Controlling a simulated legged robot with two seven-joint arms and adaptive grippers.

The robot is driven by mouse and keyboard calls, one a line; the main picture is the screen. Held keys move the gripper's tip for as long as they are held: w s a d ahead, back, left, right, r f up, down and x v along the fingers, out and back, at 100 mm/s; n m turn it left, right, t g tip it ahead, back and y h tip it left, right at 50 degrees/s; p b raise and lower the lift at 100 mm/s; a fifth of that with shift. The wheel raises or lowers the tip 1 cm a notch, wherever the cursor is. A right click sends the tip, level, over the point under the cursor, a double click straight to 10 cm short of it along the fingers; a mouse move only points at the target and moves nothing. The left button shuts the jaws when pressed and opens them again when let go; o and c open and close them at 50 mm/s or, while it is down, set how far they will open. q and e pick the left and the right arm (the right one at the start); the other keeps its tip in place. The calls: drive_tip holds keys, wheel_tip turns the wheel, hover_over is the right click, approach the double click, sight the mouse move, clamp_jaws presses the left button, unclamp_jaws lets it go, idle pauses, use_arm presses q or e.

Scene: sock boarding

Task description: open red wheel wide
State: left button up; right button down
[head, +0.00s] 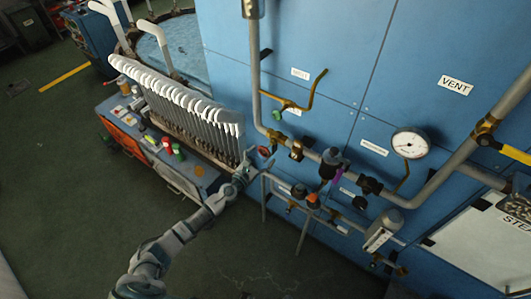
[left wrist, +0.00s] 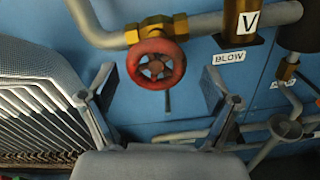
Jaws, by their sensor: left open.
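The red wheel (left wrist: 156,64) is a small round handwheel with spokes, fixed to a brass valve on a grey pipe. In the head view the red wheel (head: 264,152) is small, on the pipework at the blue cabinet's left part. My left gripper (head: 243,170) is just to its lower left there. In the left wrist view my left gripper (left wrist: 160,95) is open, with one finger on each side below the wheel in the picture. Nothing is between the fingers, and I see no clear contact with the wheel. My right gripper is not in view.
A row of white-topped sock boards (head: 185,95) stands left of the wheel. A pressure gauge (head: 409,143), more valves and grey pipes run to the right. A "BLOW" label (left wrist: 229,57) is right of the wheel. Open floor (head: 60,200) lies at the left.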

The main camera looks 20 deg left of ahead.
use_arm(q)
drive_tip(key=v, duration=0.9)
drive_tip(key=shift+s, duration=0.35)
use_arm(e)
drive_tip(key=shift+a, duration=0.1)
